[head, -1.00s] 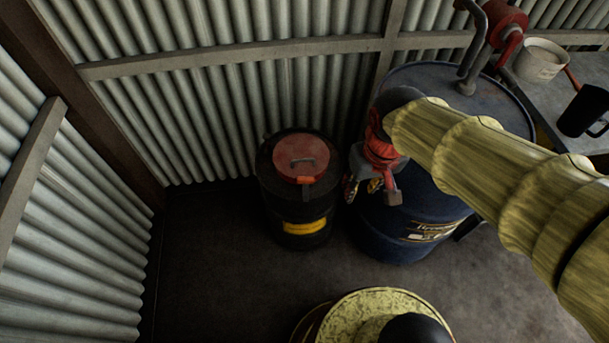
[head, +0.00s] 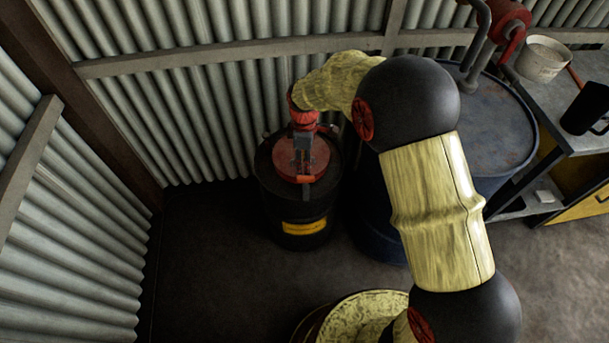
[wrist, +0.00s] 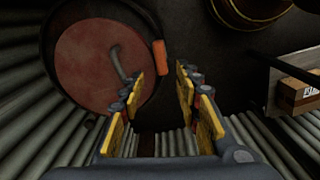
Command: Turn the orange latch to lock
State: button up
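The orange latch (head: 305,179) sits at the front edge of the red round lid (head: 318,157) on a black drum (head: 295,212) with a yellow label. My gripper (head: 303,168) points down over the lid, close to the latch, and hides part of the lid and its handle. In the wrist view, the orange latch (wrist: 160,56) lies at the right edge of the red lid (wrist: 85,65), beyond the fingertips. My gripper (wrist: 160,88) is open there, with an empty gap between its yellow-padded fingers. I see no contact with the latch. A grey curved handle (wrist: 119,62) crosses the lid.
Corrugated metal walls (head: 190,120) stand close behind and left of the drum. A blue drum (head: 500,130) stands to the right, partly behind my arm. A bench (head: 550,90) with a white pot (head: 542,58) and black mug (head: 585,108) is farther right. Floor in front is clear.

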aim_at(305, 177)
jog(key=shift+f+n, duration=0.15)
jog(key=shift+n, duration=0.45)
jog(key=shift+s+f, duration=0.1)
jog(key=shift+f, duration=0.05)
notch_tip(305, 177, down, 8)
jog(key=b, duration=0.2)
jog(key=shift+r+b, duration=0.25)
jog(key=shift+b, duration=0.15)
jog(key=shift+c, duration=0.4)
jog(key=c, duration=0.7)
grip_shut()
